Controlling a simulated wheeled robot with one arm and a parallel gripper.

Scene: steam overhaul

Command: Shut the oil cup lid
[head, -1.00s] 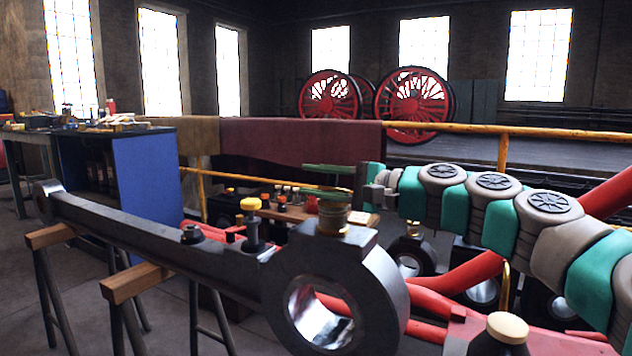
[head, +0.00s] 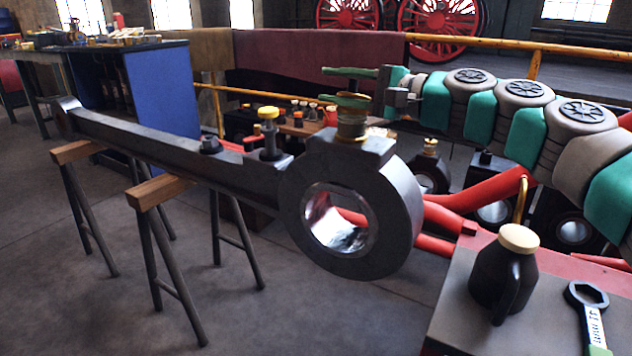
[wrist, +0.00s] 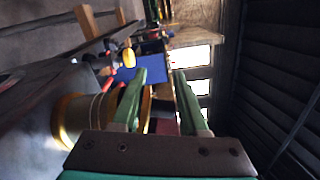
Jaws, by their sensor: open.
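The brass oil cup (head: 351,124) stands on top of the big round end of a dark steel rod (head: 399,215). In the wrist view, the cup's brass body (wrist: 72,122) is at left, beside the near finger. A brass-coloured piece (wrist: 147,108) shows between the fingers; I cannot tell for sure that it is the lid. In the head view, the lid is not clear behind the lower finger. My gripper (head: 332,85) has its green fingers apart, one above the other, just over the cup. The fingers also show spread in the wrist view (wrist: 159,75).
A yellow-capped fitting (head: 269,133) stands on the rod left of the cup. Wooden trestles (head: 160,192) hold the rod. Floor at left is open.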

